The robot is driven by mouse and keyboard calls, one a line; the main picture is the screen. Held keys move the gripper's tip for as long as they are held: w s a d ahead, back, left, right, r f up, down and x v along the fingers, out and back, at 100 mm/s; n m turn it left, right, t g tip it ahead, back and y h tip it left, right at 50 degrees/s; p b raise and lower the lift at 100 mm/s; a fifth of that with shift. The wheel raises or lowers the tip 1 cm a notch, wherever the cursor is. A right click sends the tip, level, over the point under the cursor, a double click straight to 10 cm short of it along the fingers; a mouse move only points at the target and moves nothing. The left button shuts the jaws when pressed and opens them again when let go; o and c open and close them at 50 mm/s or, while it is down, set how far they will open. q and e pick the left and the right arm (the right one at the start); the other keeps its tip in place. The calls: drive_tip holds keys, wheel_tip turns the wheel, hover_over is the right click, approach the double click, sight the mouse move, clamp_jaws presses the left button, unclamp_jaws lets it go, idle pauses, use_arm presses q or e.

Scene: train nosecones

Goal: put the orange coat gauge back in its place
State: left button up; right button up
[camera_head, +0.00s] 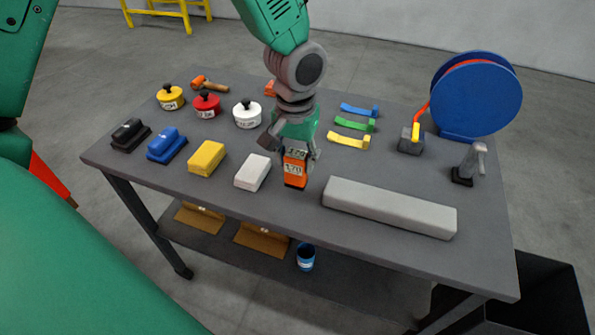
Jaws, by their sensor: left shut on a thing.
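The orange coat gauge (295,178) is upright in the middle of the table, near its front part, with pale labels on its face. My left gripper (295,155) comes down from above and is shut on its upper part. I cannot tell whether the gauge's bottom touches the table. The gripper and arm hide the table just behind it. My right gripper is not in view.
A white block (253,172) lies close left of the gauge, beside a yellow sponge (206,158). A long grey bar (389,207) lies to the right. Yellow, green and blue (360,110) pieces and a blue hose reel (476,95) stand behind. Lidded pots (247,114) stand back left.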

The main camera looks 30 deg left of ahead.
sight(297, 172)
use_arm(q)
drive_tip(key=shift+w+d+f, duration=0.1)
drive_tip(key=shift+f, duration=0.25)
drive_tip(key=f, duration=0.3)
drive_tip(key=shift+s+d, duration=0.15)
drive_tip(key=shift+s, duration=0.05)
drive_tip(key=shift+w+f, duration=0.1)
drive_tip(key=shift+a, duration=0.2)
drive_tip(key=o, duration=1.4)
drive_tip(key=shift+a, duration=0.1)
wheel_tip(297, 172, up, 12)
drive_tip(key=shift+r, duration=0.1)
